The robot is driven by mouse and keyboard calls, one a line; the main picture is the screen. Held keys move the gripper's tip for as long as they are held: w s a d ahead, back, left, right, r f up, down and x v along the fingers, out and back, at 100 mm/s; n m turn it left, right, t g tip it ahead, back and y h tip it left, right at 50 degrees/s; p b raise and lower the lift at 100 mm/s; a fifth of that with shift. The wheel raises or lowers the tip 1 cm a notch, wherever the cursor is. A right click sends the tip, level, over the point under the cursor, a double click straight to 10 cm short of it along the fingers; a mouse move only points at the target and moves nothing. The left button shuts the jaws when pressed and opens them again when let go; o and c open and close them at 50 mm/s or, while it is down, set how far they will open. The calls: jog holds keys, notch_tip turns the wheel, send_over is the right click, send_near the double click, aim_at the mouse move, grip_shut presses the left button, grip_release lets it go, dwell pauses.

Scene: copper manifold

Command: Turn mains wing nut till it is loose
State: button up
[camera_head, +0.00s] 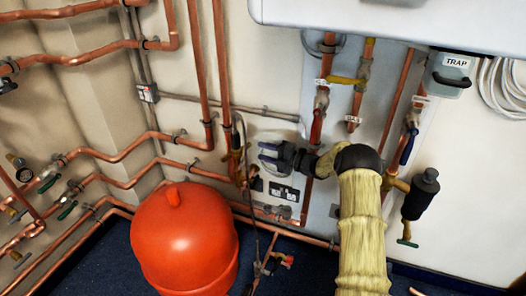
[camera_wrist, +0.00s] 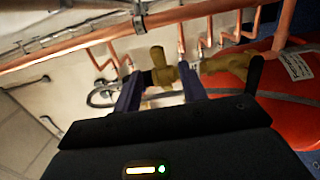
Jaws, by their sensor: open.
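My gripper (camera_head: 264,153) points left in the head view, at the end of my sleeved arm. In the wrist view my gripper (camera_wrist: 160,90) is open, with its two dark blue fingers apart. A brass winged piece (camera_wrist: 160,68) shows between and just beyond the fingertips; it appears to be the mains wing nut. I cannot tell whether the fingers touch it. A larger brass fitting (camera_wrist: 228,66) lies to its right. In the head view brass fittings (camera_head: 235,162) stand just left of my gripper; the wing nut cannot be made out there.
A red expansion vessel (camera_head: 183,240) stands below and left of my gripper. Copper pipes (camera_head: 222,65) run up the wall close by. A white boiler casing (camera_head: 390,22) hangs above. A black-bodied valve (camera_head: 421,195) is at right. A grey trap box (camera_head: 452,73) is at upper right.

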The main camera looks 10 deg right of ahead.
jog(key=shift+a+r, duration=0.1)
jog(key=shift+r, duration=0.1)
jog(key=c, duration=0.6)
jog(key=m, duration=0.1)
jog(key=r+m+t+h+p, duration=0.1)
jog(key=shift+a+r+m, duration=0.3)
jog(key=shift+a, duration=0.05)
grip_shut()
jog(key=s+d+m+t+h, duration=0.1)
jog(key=s+d+m+t, duration=0.1)
jog(key=s+m, duration=0.3)
jog(key=s+d+f+m+t+h, duration=0.1)
jog(key=s+m, duration=0.4)
jog(key=m, duration=0.9)
jog(key=shift+d+f+m+t+h+b, duration=0.4)
jog(key=shift+d+h, duration=0.3)
jog(key=shift+d, duration=0.45)
jog(key=shift+r, duration=0.15)
